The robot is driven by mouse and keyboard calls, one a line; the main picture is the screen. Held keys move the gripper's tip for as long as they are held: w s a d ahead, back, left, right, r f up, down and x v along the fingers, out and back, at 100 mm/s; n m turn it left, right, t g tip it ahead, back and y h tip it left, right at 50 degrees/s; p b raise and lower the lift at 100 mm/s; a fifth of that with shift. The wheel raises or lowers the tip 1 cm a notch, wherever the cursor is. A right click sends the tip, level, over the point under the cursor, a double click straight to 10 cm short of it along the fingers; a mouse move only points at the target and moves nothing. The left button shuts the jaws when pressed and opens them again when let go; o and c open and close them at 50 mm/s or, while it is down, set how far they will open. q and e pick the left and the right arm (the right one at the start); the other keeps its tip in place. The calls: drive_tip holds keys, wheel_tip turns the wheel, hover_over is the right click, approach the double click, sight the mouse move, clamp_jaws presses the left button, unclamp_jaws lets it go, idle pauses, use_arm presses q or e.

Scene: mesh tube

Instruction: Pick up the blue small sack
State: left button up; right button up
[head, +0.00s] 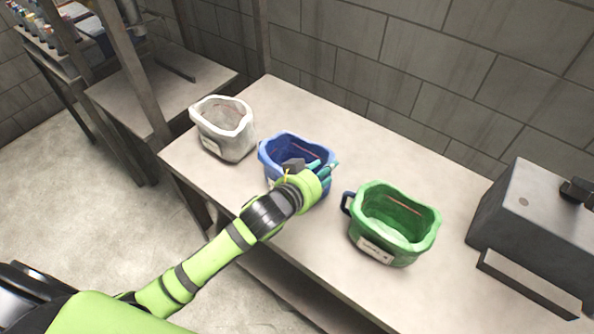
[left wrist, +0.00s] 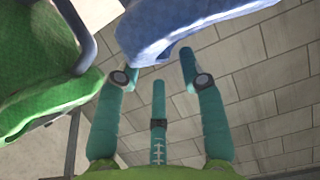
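The blue small sack (head: 283,145) stands open on the table between a white sack and a green sack. My left arm reaches across to it, and my left gripper (head: 322,170) is at its front right side, covering part of it. In the left wrist view the blue sack (left wrist: 185,22) is at the top, at the fingertips of my left gripper (left wrist: 156,72). The teal fingers are spread apart with a gap between them. Whether any finger touches the sack I cannot tell. My right gripper is not in view.
The green sack (head: 393,226) with a handle stands to the right, and the white sack (head: 225,130) to the left. A grey metal box (head: 535,220) is at the far right. The table (head: 310,112) is bare behind the sacks, up to the block wall.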

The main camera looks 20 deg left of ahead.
use_arm(q)
drive_tip(key=x, duration=0.4)
drive_tip(key=shift+w+f+p, duration=0.25)
drive_tip(key=shift+f+p, duration=0.05)
drive_tip(key=shift+p, duration=0.1)
drive_tip(key=shift+c, duration=1.2)
clamp_jaws()
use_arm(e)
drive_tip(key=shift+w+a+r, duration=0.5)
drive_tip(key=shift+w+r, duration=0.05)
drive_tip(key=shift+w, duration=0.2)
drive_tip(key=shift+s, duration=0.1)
